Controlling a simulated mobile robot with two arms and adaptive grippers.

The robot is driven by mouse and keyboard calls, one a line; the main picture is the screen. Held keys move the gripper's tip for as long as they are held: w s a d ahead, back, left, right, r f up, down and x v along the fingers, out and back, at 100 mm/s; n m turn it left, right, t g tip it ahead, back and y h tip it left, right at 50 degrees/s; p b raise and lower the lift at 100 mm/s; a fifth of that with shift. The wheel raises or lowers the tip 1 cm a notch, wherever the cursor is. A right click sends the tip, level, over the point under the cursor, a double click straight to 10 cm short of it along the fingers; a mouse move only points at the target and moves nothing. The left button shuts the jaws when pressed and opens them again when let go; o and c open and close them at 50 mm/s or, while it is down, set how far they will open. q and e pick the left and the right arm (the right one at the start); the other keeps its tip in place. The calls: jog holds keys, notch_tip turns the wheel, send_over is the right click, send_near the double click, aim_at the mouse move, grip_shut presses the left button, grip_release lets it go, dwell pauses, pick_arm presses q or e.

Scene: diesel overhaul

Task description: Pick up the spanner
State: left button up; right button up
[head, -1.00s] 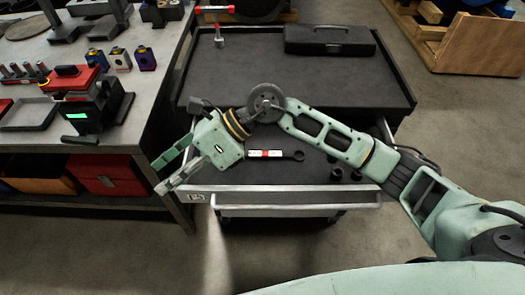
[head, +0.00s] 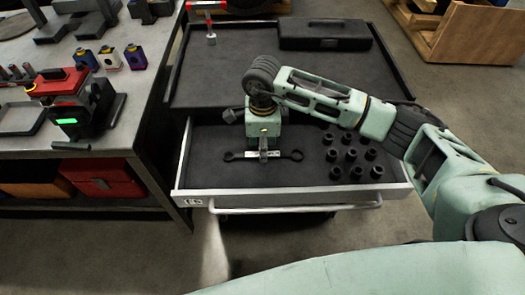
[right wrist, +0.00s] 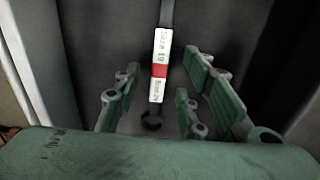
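The spanner (head: 284,154) is dark, with a white label and a red band. It lies flat across the open drawer (head: 208,170), pointing left to right in the head view. My right gripper (head: 263,155) points down over the middle of the spanner and hides part of it. In the right wrist view the spanner (right wrist: 159,68) runs lengthwise between the fingers of the right gripper (right wrist: 160,88). The fingers are open, with a gap on each side of the spanner. My left gripper is in neither view.
Several black sockets (head: 350,154) stand in the drawer to the right of the spanner. A black case (head: 325,35) and a red-topped clamp (head: 208,18) are on the cart top (head: 220,70). A workbench (head: 95,145) with tools stands at the left.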

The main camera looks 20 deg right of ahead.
jog(key=shift+f, duration=1)
jog(key=shift+c, duration=0.2)
grip_shut()
